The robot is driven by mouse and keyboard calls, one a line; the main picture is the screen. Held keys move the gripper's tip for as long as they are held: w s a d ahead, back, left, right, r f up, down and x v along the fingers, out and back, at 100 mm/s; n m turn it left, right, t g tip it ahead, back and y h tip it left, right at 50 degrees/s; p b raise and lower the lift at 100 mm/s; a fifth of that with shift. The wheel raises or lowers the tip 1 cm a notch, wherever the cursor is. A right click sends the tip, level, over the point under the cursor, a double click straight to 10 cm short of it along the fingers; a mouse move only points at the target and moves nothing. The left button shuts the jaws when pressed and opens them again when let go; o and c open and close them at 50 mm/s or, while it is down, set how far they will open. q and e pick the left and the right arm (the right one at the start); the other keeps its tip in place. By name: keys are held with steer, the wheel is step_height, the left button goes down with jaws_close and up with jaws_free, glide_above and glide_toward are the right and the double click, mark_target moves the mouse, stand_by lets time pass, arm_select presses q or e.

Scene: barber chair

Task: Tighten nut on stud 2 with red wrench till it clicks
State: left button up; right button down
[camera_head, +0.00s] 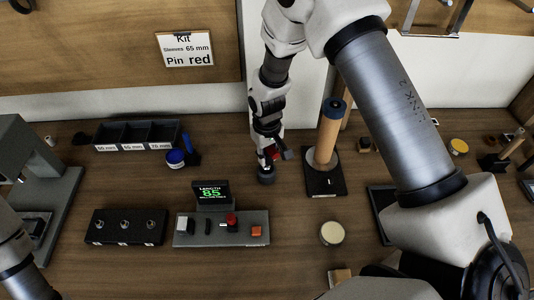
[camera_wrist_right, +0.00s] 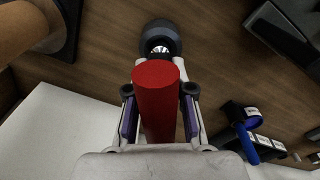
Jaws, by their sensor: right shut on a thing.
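My right gripper (camera_head: 271,152) points down over the bench at the back middle. In the right wrist view the gripper (camera_wrist_right: 160,115) is shut on the red wrench (camera_wrist_right: 158,95), a red cylinder between its two fingers. A dark round piece with a bright centre (camera_wrist_right: 160,40) shows beyond the red end; I cannot tell if it belongs to the wrench or is a holder. The black stud block (camera_head: 125,239) lies at the front left with three metal studs in a row. The middle stud (camera_head: 125,225) stands apart from the gripper; its nut is too small to make out. My left gripper is out of view.
A grey console (camera_head: 222,238) with buttons and a display reading 85 (camera_head: 212,193) sits right of the stud block. A three-bin tray (camera_head: 137,134) and a blue-topped item (camera_head: 176,157) are behind. A tan roller stands on a black base (camera_head: 324,186) right of the gripper.

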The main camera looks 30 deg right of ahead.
steer(key=shift+f+b, duration=0.4)
steer(key=shift+f, duration=0.5)
steer(key=c, duration=0.9)
jaws_free()
step_height(320, 180, up, 12)
